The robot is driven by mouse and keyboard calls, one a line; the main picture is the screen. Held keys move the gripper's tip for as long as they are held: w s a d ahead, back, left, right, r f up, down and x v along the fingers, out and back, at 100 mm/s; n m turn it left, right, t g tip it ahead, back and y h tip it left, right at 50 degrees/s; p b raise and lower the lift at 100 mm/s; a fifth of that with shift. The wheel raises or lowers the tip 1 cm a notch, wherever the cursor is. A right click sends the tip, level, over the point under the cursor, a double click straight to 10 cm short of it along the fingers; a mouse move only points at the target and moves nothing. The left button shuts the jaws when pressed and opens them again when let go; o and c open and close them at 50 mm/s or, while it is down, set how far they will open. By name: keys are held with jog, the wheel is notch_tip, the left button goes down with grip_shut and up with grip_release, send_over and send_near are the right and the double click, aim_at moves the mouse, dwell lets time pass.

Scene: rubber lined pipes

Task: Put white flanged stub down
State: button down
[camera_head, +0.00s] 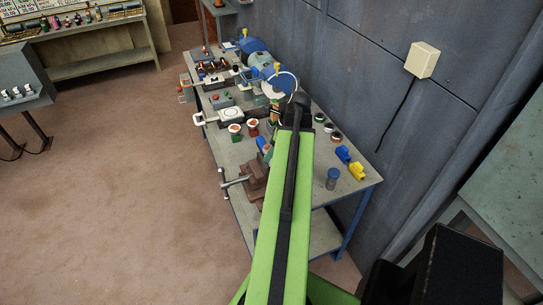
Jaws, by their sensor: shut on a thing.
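My green arm reaches from the bottom over the workbench. My gripper (297,108) is the dark end of the arm, over the bench's back half near the wall. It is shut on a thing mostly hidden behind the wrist. A thin white curved rim (294,82) shows just beyond the gripper; it seems to belong to the white flanged stub, but its body cannot be made out. Whether the held thing touches the bench cannot be told. The workbench (345,195) has a grey top and blue legs.
A brown vise (256,183) stands at the bench's left edge. Two red-topped cups (235,129), several dark-rimmed rings (336,136), yellow fittings (356,170) and a blue jar (332,178) lie around. Blue machinery (258,60) crowds the far end. The near right corner has bare room.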

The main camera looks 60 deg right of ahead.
jog(key=shift+f, duration=0.15)
jog(key=shift+f, duration=0.2)
jog(key=c, duration=0.5)
grip_release()
jog(key=shift+r, duration=0.1)
jog(key=p+v, duration=1.1)
jog(key=v, duration=0.1)
jog(key=shift+r+p, duration=0.2)
jog(key=shift+p, duration=0.15)
